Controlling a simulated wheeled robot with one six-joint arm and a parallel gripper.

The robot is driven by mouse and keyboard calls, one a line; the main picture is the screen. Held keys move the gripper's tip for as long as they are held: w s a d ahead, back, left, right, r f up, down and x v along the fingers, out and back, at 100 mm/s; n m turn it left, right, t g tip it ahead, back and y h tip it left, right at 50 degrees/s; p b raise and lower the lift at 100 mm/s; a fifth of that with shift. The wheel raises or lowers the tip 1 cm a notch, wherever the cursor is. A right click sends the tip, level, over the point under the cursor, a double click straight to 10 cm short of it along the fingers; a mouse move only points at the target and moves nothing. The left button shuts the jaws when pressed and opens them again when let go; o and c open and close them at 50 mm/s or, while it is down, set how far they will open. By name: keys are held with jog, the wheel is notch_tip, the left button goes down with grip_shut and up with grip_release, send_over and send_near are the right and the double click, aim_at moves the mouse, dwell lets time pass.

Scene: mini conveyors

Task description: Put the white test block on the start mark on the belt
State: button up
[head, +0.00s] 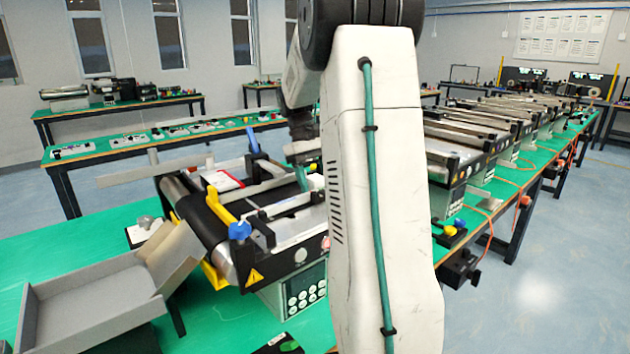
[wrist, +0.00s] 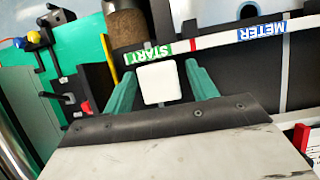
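The green START label (wrist: 148,53) lies just beyond the block on a white strip along the dark belt (wrist: 235,75). In the head view my gripper (head: 306,180) is low over the near conveyor, with the pale block (head: 316,182) at its fingers. My arm hides part of the conveyor. Whether the block touches the belt cannot be told.
A blue METER label (wrist: 262,32) is farther along the strip. The conveyor has a yellow bracket (head: 218,215) and a blue knob (head: 240,230). An open grey box (head: 95,300) stands on the green table at left. More conveyors (head: 470,140) line the right.

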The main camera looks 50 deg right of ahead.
jog(key=v, duration=1.1)
jog(key=s+a+r+n+t+h, duration=0.1)
jog(key=s+a+r, duration=0.15)
jog(key=a, duration=1.05)
jog(key=s+a+f+t, duration=0.1)
jog(key=s+a+f, duration=0.3)
jog(key=s+a, duration=0.2)
jog(key=s+a+f+n+t, duration=0.1)
jog(key=s+a+f+t, duration=0.1)
jog(key=s+a, duration=0.4)
jog(key=s+a+f+t, duration=0.1)
jog(key=s+a+f, duration=0.4)
jog(key=a, duration=0.5)
jog(key=shift+s+f+n+t, duration=0.35)
jog(key=shift+s+n+t, duration=0.05)
jog(key=shift+s, duration=0.15)
jog(key=shift+d, duration=0.1)
